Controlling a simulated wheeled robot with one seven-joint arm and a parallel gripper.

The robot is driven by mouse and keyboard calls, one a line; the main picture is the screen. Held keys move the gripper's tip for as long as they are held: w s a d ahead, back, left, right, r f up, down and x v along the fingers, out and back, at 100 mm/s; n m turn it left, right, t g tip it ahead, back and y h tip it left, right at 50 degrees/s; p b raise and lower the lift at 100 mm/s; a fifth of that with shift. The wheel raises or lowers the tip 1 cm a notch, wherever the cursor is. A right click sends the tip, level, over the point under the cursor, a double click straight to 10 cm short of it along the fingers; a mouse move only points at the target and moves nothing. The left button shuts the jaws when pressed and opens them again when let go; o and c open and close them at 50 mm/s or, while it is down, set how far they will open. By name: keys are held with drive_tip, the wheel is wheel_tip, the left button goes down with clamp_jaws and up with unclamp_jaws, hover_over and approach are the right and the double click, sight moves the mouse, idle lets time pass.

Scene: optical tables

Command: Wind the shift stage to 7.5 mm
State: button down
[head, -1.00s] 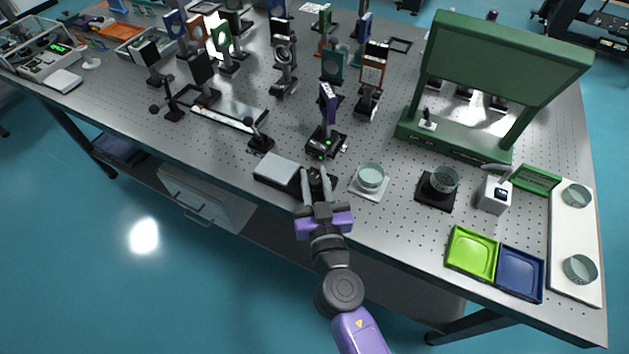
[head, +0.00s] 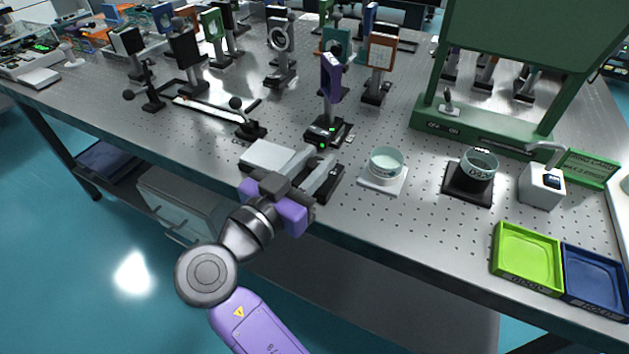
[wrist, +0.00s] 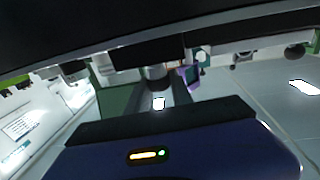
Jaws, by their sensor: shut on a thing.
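A black stage (head: 330,128) with small green lights sits near the table's front edge in the head view. It carries an upright purple-framed plate (head: 331,80). My gripper (head: 317,155) reaches in from the front edge, its fingertips low at the stage's near side. It is shut on a small part there, apparently the stage's knob, mostly hidden by the fingers. In the wrist view a dark round part (wrist: 158,76) shows above the gripper body, with the purple frame (wrist: 191,76) just right of it. I cannot read any scale.
A grey box (head: 267,155) stands close left of my fingers. A clear dish on a white base (head: 385,167), a dish on a black base (head: 470,180) and a white device (head: 541,185) stand right. Green (head: 527,258) and blue (head: 597,280) trays lie front right.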

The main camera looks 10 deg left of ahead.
drive_tip(key=m+g+h+b, duration=0.2)
drive_tip(key=b, duration=0.1)
drive_tip(key=m+g+h+b, duration=0.2)
drive_tip(key=h+b, duration=0.1)
drive_tip(key=shift+w+a+f+m, duration=0.1)
drive_tip(key=shift+f+m, duration=0.1)
drive_tip(key=shift+m, duration=0.1)
drive_tip(key=m+g+h+b, duration=0.1)
drive_tip(key=g+b, duration=0.1)
drive_tip(key=m+g+h+b, duration=0.2)
drive_tip(key=shift+r, duration=0.2)
drive_tip(key=shift+r+g, duration=0.1)
drive_tip(key=shift+g, duration=0.2)
drive_tip(key=c, duration=1.1)
unclamp_jaws()
drive_tip(key=shift+v, duration=3.85)
